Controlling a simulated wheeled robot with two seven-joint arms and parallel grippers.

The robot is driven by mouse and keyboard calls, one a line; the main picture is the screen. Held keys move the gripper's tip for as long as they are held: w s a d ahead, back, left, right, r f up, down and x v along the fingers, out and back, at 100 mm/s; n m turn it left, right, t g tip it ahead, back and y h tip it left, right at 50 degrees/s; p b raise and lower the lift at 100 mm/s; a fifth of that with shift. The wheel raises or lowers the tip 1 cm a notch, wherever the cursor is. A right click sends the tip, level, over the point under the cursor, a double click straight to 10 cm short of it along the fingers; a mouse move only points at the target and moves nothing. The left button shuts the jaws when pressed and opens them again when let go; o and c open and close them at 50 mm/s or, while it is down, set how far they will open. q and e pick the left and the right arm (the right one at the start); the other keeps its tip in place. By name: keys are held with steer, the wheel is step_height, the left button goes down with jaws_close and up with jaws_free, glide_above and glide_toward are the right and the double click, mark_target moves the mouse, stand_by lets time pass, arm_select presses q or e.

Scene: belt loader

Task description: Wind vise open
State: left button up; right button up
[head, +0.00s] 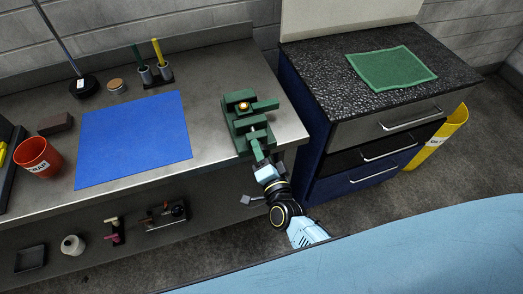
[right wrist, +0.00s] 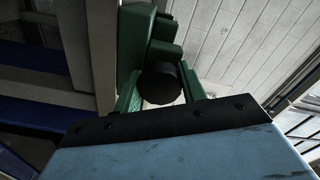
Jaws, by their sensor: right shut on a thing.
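The green vise (head: 240,122) is on the right end of the steel bench, near its front corner. A small round yellow-orange piece (head: 243,106) shows on top of it. My right gripper (head: 262,160) is at the vise's front end, just past the bench edge, shut on the vise handle; the grip itself is mostly hidden. In the right wrist view, the vise's green body (right wrist: 132,50) is straight ahead, with a round black end (right wrist: 159,84) between two green parts. The jaw gap is hard to judge. My left gripper is out of view.
A blue mat (head: 135,138), a red cup (head: 38,155) and a pen holder (head: 155,75) are on the bench. A drawer cabinet (head: 345,140) with a green cloth (head: 391,68) stands to the right. Small items lie on the lower shelf (head: 85,240).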

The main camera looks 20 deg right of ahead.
steer(key=o, duration=1)
steer(key=s+b, duration=0.1)
steer(key=s, duration=1.2)
steer(key=shift+s+d, duration=0.2)
